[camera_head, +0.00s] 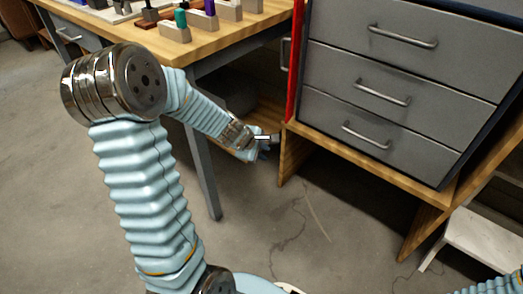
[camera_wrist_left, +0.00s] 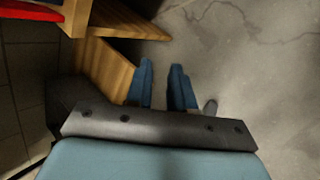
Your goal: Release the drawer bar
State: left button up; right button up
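The grey drawer cabinet (camera_head: 400,75) has three drawers in view with metal handle bars: top (camera_head: 403,37), middle (camera_head: 382,93) and lower (camera_head: 366,136). A red upright strip (camera_head: 295,60) runs along its left edge; I cannot tell whether this is the drawer bar. A red piece also shows at the top left of the left wrist view (camera_wrist_left: 32,12). My left gripper (camera_head: 268,145) is low, beside the left end of the cabinet's wooden base. In the left wrist view its blue fingers (camera_wrist_left: 163,82) are apart with only floor between them. My right gripper is out of view.
The wooden base (camera_head: 375,165) carries the cabinet; its left leg is close to my left gripper. A wooden workbench (camera_head: 220,37) with tools and blocks stands at the upper left. A white step (camera_head: 485,238) is at the lower right. The floor in front is clear.

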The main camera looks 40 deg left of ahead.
aim_at(281, 56)
pick_arm(q)
jog(key=w+a+r+n+t+b, duration=0.1)
jog(key=a+r+n+t, duration=0.1)
jog(key=r+n+t, duration=0.75)
jog(key=w+a+r+n+t+b, duration=0.2)
jog(key=r+n, duration=0.3)
jog(key=r, duration=1)
jog(key=w, duration=0.8)
jog(key=w+d, duration=0.1)
jog(key=w, duration=0.4)
jog(key=shift+w+r, duration=0.1)
grip_shut()
